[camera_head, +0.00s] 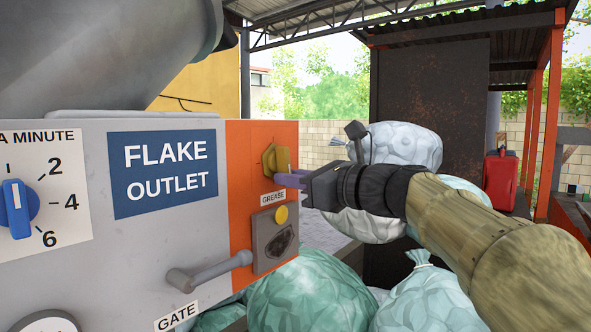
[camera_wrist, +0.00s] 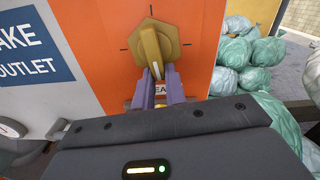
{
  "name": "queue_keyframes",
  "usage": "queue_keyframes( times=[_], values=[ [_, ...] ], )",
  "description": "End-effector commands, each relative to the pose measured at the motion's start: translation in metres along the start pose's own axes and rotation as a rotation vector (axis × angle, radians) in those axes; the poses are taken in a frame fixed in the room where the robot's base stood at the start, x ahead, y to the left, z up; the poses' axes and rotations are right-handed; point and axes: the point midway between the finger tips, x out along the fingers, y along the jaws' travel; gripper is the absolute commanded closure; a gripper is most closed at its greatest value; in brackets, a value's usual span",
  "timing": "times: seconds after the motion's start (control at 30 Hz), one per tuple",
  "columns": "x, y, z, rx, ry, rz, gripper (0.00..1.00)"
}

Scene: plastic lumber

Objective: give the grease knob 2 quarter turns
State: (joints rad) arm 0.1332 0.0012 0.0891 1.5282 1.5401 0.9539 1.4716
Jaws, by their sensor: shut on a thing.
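The grease knob (camera_head: 275,160) is a yellow knob on the orange panel, above a label reading GREASE. In the wrist view the knob (camera_wrist: 150,45) has a raised grip bar, with dark tick marks around it on the panel. My gripper (camera_head: 290,178) comes in from the right at the knob. In the wrist view its purple fingers (camera_wrist: 157,80) are shut on the lower end of the knob's grip bar. The bar stands near vertical, leaning slightly. The fingers partly cover the GREASE label in the wrist view.
Below the knob is a grey box with a yellow button (camera_head: 281,215). A grey gate lever (camera_head: 210,272) sticks out lower left. A blue dial (camera_head: 18,208) is at far left. Filled bags (camera_head: 315,295) lie below and behind my arm.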

Motion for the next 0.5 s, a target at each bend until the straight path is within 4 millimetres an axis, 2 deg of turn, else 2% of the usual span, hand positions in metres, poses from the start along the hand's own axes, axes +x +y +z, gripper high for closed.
queue_keyframes(
  times=[0.2,0.5],
  values=[
    [0.0004,0.0031,-0.001,0.11,0.004,0.002,1.0],
    [0.0003,0.0042,-0.0012,0.153,0.003,0.001,1.0]
  ],
)
